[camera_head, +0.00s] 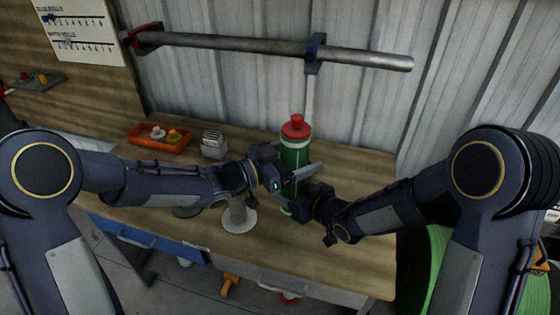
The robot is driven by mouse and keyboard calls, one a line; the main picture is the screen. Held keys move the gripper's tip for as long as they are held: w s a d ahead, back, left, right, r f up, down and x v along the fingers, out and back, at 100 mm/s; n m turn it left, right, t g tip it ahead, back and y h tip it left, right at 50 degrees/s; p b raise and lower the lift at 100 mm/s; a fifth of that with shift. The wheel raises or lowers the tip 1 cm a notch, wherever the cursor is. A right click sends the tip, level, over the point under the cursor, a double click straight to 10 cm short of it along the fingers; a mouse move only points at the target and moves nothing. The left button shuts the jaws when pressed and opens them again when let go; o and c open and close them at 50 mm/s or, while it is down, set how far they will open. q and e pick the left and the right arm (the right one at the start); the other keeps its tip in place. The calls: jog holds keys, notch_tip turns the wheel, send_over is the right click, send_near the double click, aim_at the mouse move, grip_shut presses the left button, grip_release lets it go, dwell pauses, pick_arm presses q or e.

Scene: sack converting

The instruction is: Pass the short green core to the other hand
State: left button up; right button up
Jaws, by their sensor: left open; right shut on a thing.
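My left gripper (299,176) is open over the middle of the bench, with its fingers pointing right. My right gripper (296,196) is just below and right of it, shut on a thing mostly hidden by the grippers. A small green patch (287,209) shows at the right gripper's fingers; it fits the short green core, though I cannot clearly separate it from the green behind. The two grippers are very close together; I cannot tell whether the left one touches the held thing. A green bottle with a red cap (296,129) stands upright directly behind the grippers.
A grey spindle on a round white base (239,221) stands below my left forearm. An orange tray (160,138) and a small grey holder (214,144) are at the back left. A metal bar (240,45) crosses the wall. The bench's front right (345,260) is clear.

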pick_arm(q)
jog(key=shift+x, duration=0.8)
pick_arm(e)
jog(key=shift+r, duration=0.1)
pick_arm(q)
jog(key=shift+c, duration=0.3)
jog(key=c, duration=1.2)
jog(key=shift+d, duration=0.1)
jog(key=shift+c, duration=0.7)
pick_arm(e)
jog(key=o, duration=1.4)
